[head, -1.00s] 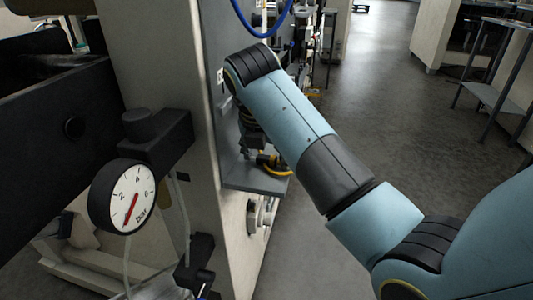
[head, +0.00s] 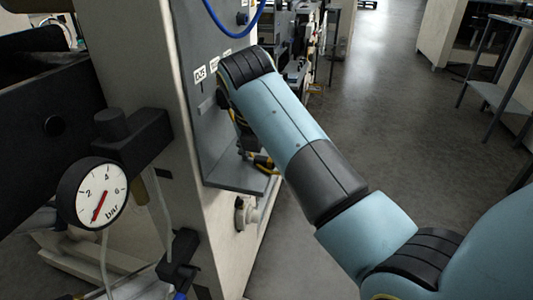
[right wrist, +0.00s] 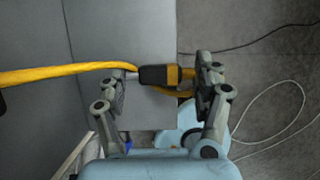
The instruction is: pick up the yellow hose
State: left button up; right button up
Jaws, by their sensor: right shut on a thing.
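The yellow hose (right wrist: 60,73) runs in from the left edge of the right wrist view to a black fitting (right wrist: 158,75). My right gripper (right wrist: 161,77) is shut on the hose's fitting end, with one finger on each side. A second stretch of yellow hose shows just below the fitting. In the head view, small parts of the hose (head: 263,161) show by the grey shelf, and my right arm hides most of it. My right gripper (head: 246,140) is largely hidden there, too. I cannot tell whether the hose touches the shelf. My left gripper is not in view.
The grey shelf (head: 233,178) juts from the machine's panel below the right gripper. A pressure gauge (head: 92,193) stands out at the left. A blue hose (head: 222,34) hangs at the top. The floor (head: 375,110) to the right is clear.

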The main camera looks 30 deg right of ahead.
aim_at(264, 159)
jog(key=shift+s+f, duration=0.1)
jog(key=o, duration=1.2)
notch_tip(264, 159, up, 10)
jog(key=shift+r, duration=0.1)
